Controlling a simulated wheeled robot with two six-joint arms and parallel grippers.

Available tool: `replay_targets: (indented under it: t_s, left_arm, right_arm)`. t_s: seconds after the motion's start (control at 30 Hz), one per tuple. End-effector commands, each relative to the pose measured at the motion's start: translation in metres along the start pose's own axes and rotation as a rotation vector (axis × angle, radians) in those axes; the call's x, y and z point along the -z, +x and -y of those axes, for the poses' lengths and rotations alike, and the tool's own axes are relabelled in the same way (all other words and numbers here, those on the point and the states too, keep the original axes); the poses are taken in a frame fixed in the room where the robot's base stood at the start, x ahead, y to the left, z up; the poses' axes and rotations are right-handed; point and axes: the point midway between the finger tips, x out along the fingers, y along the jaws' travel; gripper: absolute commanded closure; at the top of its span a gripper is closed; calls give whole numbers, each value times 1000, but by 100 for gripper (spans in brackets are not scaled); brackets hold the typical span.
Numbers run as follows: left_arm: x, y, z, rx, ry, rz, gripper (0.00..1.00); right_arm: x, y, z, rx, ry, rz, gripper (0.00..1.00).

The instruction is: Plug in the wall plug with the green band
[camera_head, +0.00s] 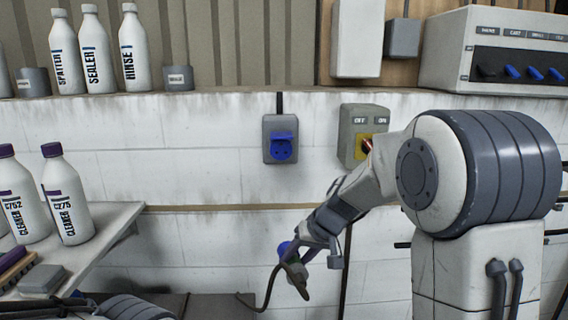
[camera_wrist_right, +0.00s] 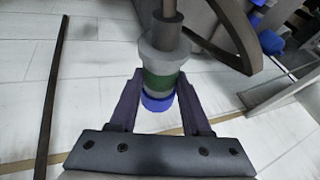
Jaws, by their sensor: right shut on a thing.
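The plug (camera_wrist_right: 158,60) is a grey body with a green band (camera_wrist_right: 158,80) and a blue end (camera_wrist_right: 158,103). My right gripper (camera_wrist_right: 159,88) is shut on it, one finger on each side. In the head view the right gripper (camera_head: 312,245) holds the plug low in front of the wall, with the blue end (camera_head: 285,248) up and left. A dark cable hangs from the plug. The blue wall socket (camera_head: 283,152) sits in a grey box, above the plug and apart from it; its face is visible and empty. My left gripper is not in view.
A grey OFF/ON switch box (camera_head: 351,128) with a yellow plate is right of the socket, partly behind my right arm. Bottles (camera_head: 68,195) stand on a side shelf at left. More bottles (camera_head: 96,50) line the ledge above. The wall around the socket's left is clear.

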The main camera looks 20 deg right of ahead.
Motion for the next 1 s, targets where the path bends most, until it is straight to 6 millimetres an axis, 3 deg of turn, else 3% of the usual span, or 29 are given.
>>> replay_targets:
  t_s: [0.03, 0.2, 0.4, 0.6, 1.0]
  left_arm:
    - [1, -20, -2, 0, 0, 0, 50]
    - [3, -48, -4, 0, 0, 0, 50]
    - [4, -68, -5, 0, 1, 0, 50]
    - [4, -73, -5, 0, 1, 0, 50]
    - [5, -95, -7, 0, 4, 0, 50]
  right_arm:
    - [22, -34, 14, 38, 53, -24, 100]
    - [64, -111, 50, 181, 207, -69, 100]
    - [89, -174, 80, 299, 295, -98, 100]
    - [96, -196, 91, 344, 320, -103, 100]
    - [126, -188, 87, 346, 322, -101, 100]
